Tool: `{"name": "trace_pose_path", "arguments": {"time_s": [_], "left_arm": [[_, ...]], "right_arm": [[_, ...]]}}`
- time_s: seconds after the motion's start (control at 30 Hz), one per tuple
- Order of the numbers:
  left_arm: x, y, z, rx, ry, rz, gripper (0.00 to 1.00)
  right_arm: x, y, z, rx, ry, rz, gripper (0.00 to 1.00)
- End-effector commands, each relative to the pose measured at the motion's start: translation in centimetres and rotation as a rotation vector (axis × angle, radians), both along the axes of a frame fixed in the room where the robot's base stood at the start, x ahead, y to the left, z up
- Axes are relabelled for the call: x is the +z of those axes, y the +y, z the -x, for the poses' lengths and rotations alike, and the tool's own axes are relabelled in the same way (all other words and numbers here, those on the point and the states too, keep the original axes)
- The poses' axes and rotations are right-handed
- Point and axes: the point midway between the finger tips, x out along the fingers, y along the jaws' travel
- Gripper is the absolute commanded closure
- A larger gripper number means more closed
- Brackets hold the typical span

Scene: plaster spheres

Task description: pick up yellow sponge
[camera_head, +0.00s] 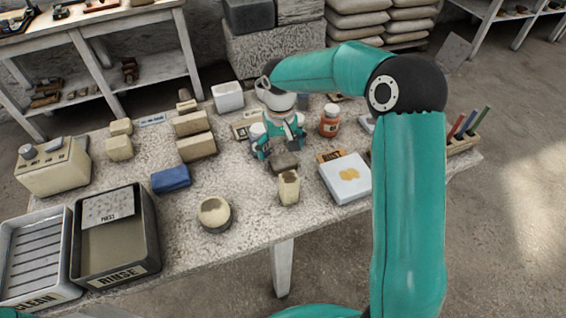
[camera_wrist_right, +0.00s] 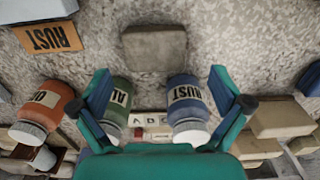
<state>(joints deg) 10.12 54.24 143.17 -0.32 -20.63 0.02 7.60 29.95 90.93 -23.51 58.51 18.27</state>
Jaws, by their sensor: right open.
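No bright yellow sponge stands out. A pale yellow upright block (camera_head: 289,190) near the table's front edge may be it, but I cannot tell for sure. My right gripper (camera_head: 279,148) is open and empty, pointing down over the table behind that block. A grey-brown block (camera_head: 285,162) lies just in front of my right fingers. In the right wrist view this block (camera_wrist_right: 155,48) lies ahead of the spread fingers (camera_wrist_right: 160,85), apart from them. My left gripper is not in view.
A blue block (camera_head: 171,179), a round pale pot (camera_head: 214,214) and a RINSE tray (camera_head: 150,240) are left. Pale blocks (camera_head: 197,146) stand further back.

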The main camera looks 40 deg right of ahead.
Motion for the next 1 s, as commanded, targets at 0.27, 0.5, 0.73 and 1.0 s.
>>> {"name": "trace_pose_path", "arguments": {"time_s": [0.27,0.5,0.73,1.0], "left_arm": [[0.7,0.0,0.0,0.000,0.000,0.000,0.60],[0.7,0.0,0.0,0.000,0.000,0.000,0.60],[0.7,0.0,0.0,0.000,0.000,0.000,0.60],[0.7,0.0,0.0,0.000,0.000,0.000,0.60]], "right_arm": [[-3.7,-0.4,0.7,0.003,0.005,-0.001,0.00],[-4.7,-0.4,0.6,0.002,0.001,-0.001,0.00],[-4.6,-0.4,0.6,0.002,0.001,0.000,0.20],[-4.6,-0.4,0.6,0.002,0.001,0.000,0.44]]}}
